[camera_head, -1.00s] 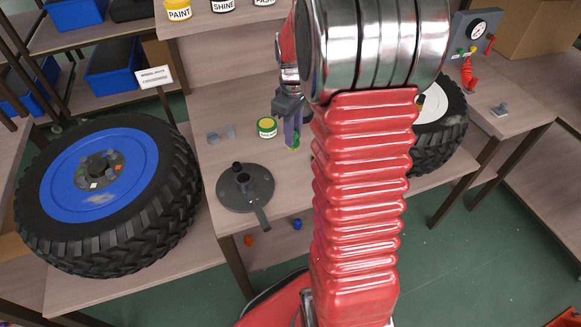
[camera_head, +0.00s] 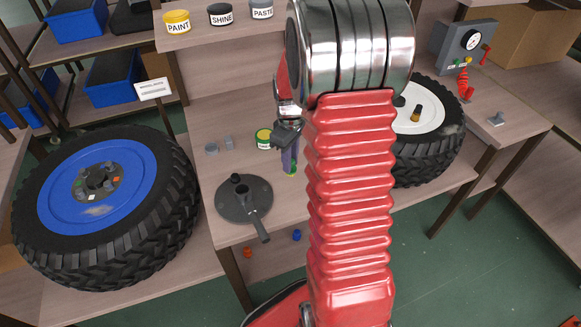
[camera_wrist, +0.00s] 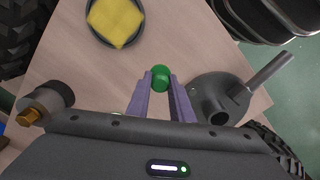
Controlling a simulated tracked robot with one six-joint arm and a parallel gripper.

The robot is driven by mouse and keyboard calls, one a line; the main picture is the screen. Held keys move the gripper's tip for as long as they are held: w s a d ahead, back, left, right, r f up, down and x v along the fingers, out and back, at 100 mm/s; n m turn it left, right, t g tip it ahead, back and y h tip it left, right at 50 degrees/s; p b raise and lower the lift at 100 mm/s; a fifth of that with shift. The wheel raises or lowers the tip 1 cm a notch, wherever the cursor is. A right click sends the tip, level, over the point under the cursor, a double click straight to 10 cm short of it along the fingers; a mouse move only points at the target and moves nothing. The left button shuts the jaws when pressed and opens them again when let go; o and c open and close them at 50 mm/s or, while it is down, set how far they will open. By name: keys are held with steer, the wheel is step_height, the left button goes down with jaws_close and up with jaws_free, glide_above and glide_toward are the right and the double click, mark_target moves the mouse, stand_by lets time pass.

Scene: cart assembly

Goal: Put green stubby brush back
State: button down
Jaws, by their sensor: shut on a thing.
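My gripper (camera_head: 290,164) has purple fingers pointing down over the middle table. In the wrist view its fingers (camera_wrist: 160,88) are shut on a green rounded piece (camera_wrist: 160,77), taken as the green stubby brush. The brush also shows as a small green tip under the fingers in the head view (camera_head: 291,171); most of it is hidden. A dark round stand (camera_head: 231,208) with a short upright tube and a handle lies left of and nearer than the gripper. In the wrist view the stand (camera_wrist: 209,100) is right of the fingers.
A blue-rimmed wheel (camera_head: 97,187) is left, a white-rimmed wheel (camera_head: 425,110) right.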

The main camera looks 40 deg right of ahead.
steer(key=shift+f, duration=1.65)
steer(key=c, duration=1.6)
jaws_free()
steer(key=shift+f, duration=0.1)
steer(key=shift+o, duration=0.2)
step_height(320, 180, up, 12)
steer(key=shift+r, duration=0.1)
steer(key=shift+a+r, duration=0.1)
